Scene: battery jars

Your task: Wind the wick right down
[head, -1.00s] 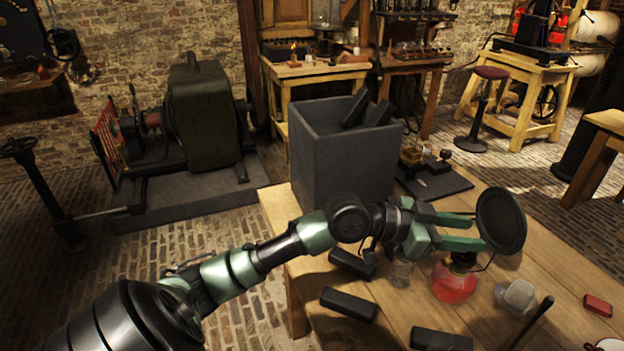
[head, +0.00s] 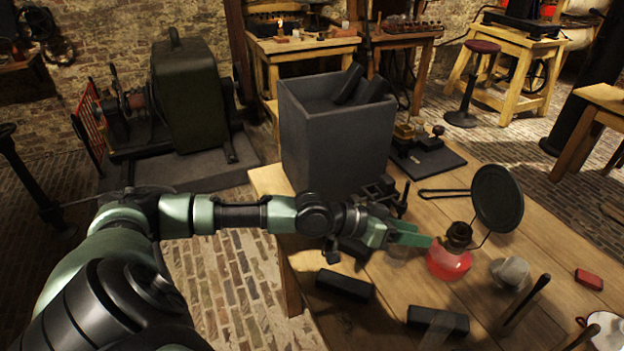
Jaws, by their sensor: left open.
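The oil lamp (head: 449,264) has a red glass font and a dark brass burner (head: 458,236). It stands upright on the wooden table. A round black disc (head: 497,198) on wire arms stands behind and right of the burner. The wick and any flame cannot be made out. My left gripper (head: 430,240) is open, its green fingers pointing right, with the tips just left of the burner. I cannot tell whether they touch it. Nothing shows between the fingers. My right gripper is not in view.
A tall grey box (head: 338,140) with black pieces in it stands at the table's back left. Black blocks (head: 343,285) lie in front. A clear glass piece (head: 510,272), a red block (head: 589,279) and a white enamel dish (head: 606,330) are at right.

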